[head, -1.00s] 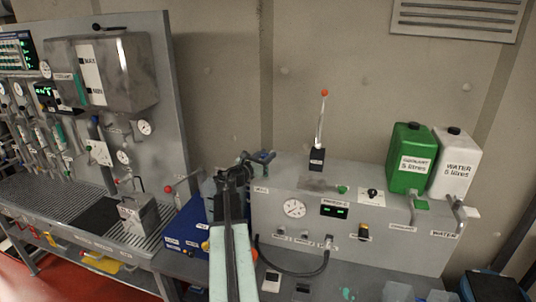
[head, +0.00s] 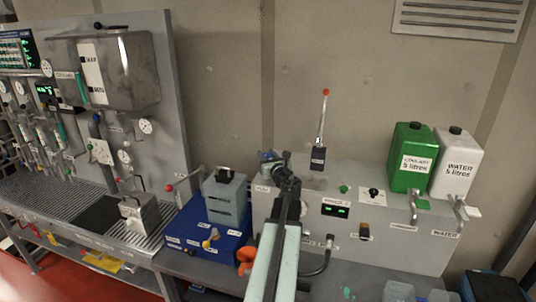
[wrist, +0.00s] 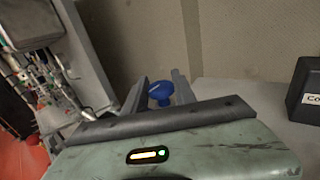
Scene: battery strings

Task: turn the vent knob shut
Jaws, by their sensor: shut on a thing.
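A round blue knob (wrist: 160,92) stands between the two grey fingers of my gripper (wrist: 161,78) in the wrist view. I take it for the vent knob; no label on it can be read. The fingers are shut on it, one on each side. In the head view my gripper (head: 271,160) is at the back left corner of the grey console (head: 400,242), where it mostly hides the knob. The knob's turn position cannot be told.
A lever with an orange tip (head: 321,125) stands upright right of my gripper. A green canister (head: 407,178) and a white canister (head: 452,185) stand further right. A blue box (head: 195,222) with a grey block (head: 225,198) stands to the left.

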